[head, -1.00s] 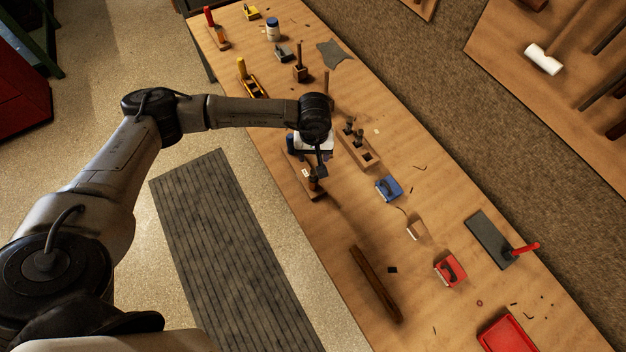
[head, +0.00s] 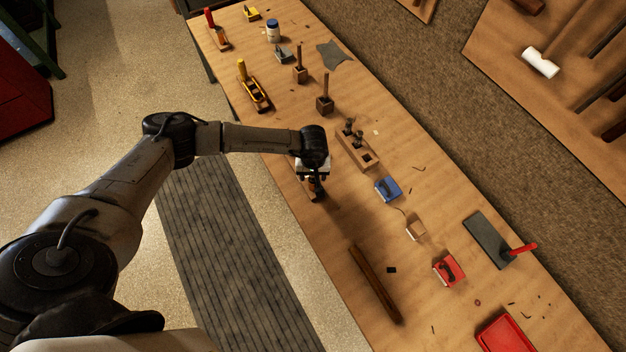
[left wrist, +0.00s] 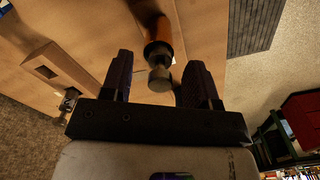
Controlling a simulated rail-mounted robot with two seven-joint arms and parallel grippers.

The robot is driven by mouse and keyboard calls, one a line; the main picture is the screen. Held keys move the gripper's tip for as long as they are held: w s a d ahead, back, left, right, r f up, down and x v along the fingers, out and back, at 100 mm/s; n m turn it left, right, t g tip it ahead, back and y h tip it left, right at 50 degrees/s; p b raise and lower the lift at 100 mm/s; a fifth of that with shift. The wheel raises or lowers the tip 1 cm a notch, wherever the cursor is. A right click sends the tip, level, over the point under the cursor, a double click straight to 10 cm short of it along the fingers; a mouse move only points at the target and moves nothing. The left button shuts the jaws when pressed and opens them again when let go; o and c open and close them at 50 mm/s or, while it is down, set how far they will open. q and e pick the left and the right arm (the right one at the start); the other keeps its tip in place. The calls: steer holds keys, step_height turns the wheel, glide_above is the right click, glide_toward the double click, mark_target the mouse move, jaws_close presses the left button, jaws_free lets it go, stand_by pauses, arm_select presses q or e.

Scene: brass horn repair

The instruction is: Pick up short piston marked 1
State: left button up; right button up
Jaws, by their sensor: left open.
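My left gripper (head: 313,178) is open over the near edge of the bench, above a small wooden stand (head: 317,195). In the left wrist view, a short upright-looking piece (left wrist: 160,76) with a grey metal knob and an orange-brown body shows between the parted fingers (left wrist: 158,64). Gaps show on both sides of it, so it is not gripped. It looks like the short piston, but no mark 1 can be read. The fingers and wrist hide much of it in the head view. My right gripper is not in view.
A wooden block (head: 364,157) with dark upright pieces stands right of the gripper. A blue box (head: 388,189), a red item (head: 448,270) and a long dark bar (head: 375,285) lie farther along the bench. Handled wooden blocks (head: 324,105) stand behind.

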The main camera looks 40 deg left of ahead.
arm_select(q)
steer(key=shift+f, duration=0.1)
jaws_close()
stand_by(0.5)
